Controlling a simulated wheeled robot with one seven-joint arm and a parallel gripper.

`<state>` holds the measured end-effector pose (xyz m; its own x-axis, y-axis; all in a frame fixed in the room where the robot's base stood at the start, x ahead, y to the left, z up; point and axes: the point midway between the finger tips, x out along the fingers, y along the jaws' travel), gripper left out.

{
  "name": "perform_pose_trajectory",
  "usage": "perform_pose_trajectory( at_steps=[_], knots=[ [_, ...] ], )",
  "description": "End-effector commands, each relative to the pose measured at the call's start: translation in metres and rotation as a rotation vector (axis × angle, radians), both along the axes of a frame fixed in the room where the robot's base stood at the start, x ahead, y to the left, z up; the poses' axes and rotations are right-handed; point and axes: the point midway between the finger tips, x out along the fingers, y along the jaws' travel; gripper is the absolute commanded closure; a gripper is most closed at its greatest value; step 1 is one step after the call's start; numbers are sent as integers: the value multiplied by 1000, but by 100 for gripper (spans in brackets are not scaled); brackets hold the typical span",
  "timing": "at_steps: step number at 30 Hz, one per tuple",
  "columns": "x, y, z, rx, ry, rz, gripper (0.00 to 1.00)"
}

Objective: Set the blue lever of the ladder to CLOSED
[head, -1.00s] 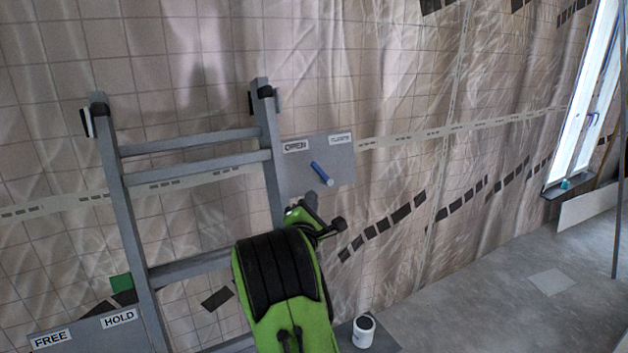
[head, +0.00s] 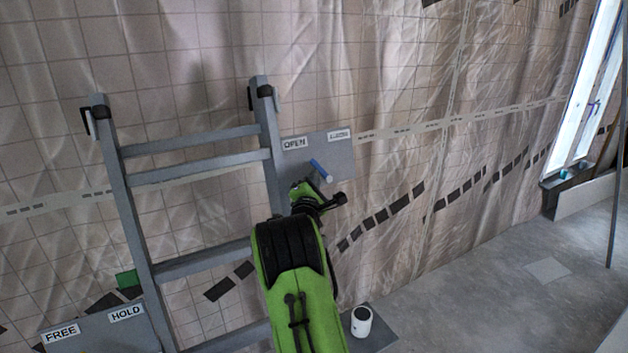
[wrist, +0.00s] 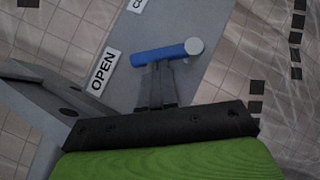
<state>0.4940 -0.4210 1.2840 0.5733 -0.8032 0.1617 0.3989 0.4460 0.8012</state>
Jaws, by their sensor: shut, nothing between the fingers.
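The blue lever (head: 320,170) sits on a grey panel (head: 345,165) beside the ladder's right rail. It slants from upper left, between the labels, to a pale round end at lower right. The OPEN label (head: 294,143) is at the panel's upper left and the CLOSED label (head: 339,135) at its upper right. My gripper (head: 306,183) is just below the lever. In the wrist view, the shut, empty fingers (wrist: 157,72) point at the lever's side (wrist: 160,54). They are very close to it; I cannot tell whether they touch.
The grey ladder (head: 270,135) stands left of my arm. A second panel with FREE (head: 61,333) and HOLD (head: 126,313) labels is at lower left. A white can (head: 361,321) stands at lower right. The floor to the right is mostly clear.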

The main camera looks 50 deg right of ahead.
Motion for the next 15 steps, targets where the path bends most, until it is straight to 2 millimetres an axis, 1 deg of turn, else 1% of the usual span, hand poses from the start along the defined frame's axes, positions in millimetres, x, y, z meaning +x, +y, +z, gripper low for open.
perform_pose_trajectory(
  at_steps=[1,15],
  knots=[
    [1,0,3,8,-4,-2,100],
    [1,-2,6,74,-25,-24,100]
  ],
)
